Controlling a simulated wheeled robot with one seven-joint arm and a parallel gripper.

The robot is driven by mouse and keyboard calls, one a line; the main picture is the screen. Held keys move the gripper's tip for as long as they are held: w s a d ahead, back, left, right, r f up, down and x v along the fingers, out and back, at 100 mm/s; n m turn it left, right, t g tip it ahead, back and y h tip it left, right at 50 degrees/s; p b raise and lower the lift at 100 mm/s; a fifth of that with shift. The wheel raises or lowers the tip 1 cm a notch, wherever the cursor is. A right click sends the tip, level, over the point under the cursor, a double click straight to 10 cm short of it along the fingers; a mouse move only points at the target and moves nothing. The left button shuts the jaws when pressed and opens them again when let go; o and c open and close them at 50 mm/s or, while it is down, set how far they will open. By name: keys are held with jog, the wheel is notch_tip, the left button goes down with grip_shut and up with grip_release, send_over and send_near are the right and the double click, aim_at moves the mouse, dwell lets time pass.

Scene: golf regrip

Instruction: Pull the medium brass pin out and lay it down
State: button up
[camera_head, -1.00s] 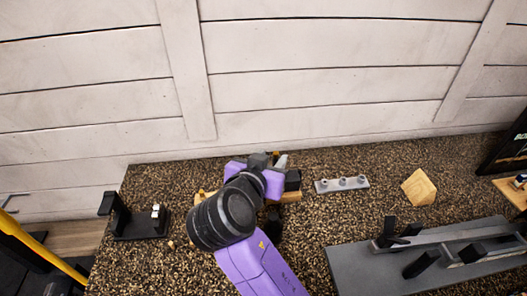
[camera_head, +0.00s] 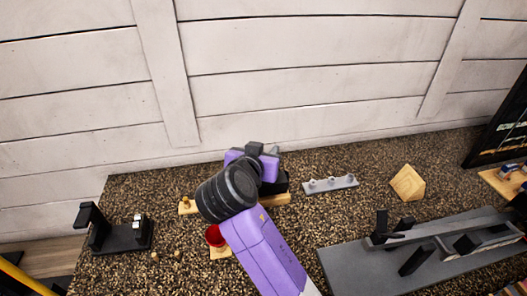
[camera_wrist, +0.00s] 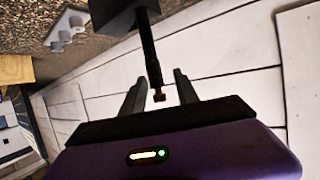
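In the wrist view, a thin dark rod with a small brass-coloured tip (camera_wrist: 158,96) reaches from a black block (camera_wrist: 112,10) into the space between my fingers. I cannot tell whether this is the medium brass pin. My gripper (camera_wrist: 160,88) is open, with a finger on each side of the tip and gaps visible. In the head view, my gripper is mostly hidden behind my wrist, above a wooden board (camera_head: 275,199) near the wall. The black block also shows there (camera_head: 281,184). A small brass-coloured knob (camera_head: 185,202) stands at the board's left end.
A grey bar with several posts (camera_head: 330,184) lies to the right, near a wooden wedge (camera_head: 408,184). A black stand (camera_head: 118,236) is left, and a red cup (camera_head: 214,235) is beside my arm. A grey fixture (camera_head: 350,270) fills the front right.

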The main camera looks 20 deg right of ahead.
grip_shut()
jog(key=shift+o, duration=0.9)
grip_release()
